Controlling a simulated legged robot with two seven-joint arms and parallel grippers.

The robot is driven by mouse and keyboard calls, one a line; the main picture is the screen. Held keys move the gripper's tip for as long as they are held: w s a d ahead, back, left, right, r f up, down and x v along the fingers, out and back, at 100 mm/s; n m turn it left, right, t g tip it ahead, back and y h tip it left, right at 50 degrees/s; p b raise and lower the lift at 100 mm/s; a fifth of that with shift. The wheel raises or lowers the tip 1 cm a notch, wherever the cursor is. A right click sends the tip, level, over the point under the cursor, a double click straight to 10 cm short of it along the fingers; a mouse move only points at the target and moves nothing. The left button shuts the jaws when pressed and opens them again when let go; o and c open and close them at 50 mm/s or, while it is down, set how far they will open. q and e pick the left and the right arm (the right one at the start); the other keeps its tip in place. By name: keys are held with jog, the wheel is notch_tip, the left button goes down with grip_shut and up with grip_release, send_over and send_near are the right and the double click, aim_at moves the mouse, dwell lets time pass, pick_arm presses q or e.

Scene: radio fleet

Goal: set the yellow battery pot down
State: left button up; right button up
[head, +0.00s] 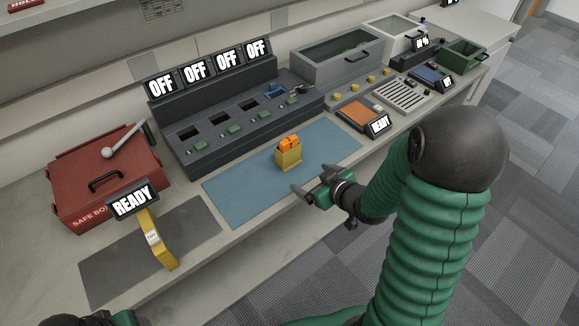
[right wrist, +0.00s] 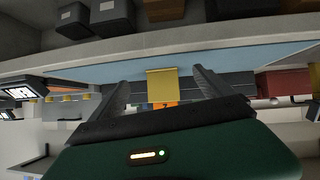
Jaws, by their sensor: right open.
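The yellow battery pot (head: 288,160) stands upright on the blue mat (head: 240,188), with orange batteries (head: 289,143) in its top. My right gripper (head: 312,180) is open and empty, low over the mat's front edge, to the right of the pot and apart from it in the head view. In the right wrist view, which looks upside down, the pot (right wrist: 162,84) shows beyond and between the two spread fingers (right wrist: 163,88). Only a small green and black piece of my left arm shows at the bottom left of the head view; its fingers are out of view.
A grey console (head: 215,127) with several OFF displays stands behind the mat. A red safe box (head: 105,175) is at the left, by a dark mat (head: 130,265) with a yellow READY stand (head: 157,240). An orange-topped READY unit (head: 357,115) stands right of the blue mat.

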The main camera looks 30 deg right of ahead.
aim_at(292, 150)
jog(key=w+t+b, duration=0.2)
jog(key=w+b, duration=0.1)
jog(key=w, duration=0.1)
jog(key=w+r+t+y+b, duration=0.1)
jog(key=w+t+b, duration=0.1)
jog(key=w, duration=0.2)
jog(key=w+t+y+b, duration=0.1)
jog(key=w+t+b, duration=0.1)
jog(key=w, duration=0.3)
jog(key=shift+r+t+b, duration=0.3)
jog(key=shift+t+b, duration=0.1)
jog(key=shift+b, duration=0.45)
pick_arm(q)
jog(key=s+x, duration=0.2)
jog(key=x, duration=0.8)
jog(key=shift+s+a+f, duration=0.15)
jog(key=shift+a+f, duration=0.05)
jog(key=shift+f, duration=0.25)
pick_arm(e)
jog(key=shift+d, duration=0.1)
jog(key=shift+s, duration=0.1)
jog(key=shift+c, duration=1)
jog(key=c, duration=1.4)
jog(key=shift+r, duration=0.1)
pick_arm(q)
jog(key=shift+r, duration=0.15)
pick_arm(e)
jog(key=shift+r, duration=0.1)
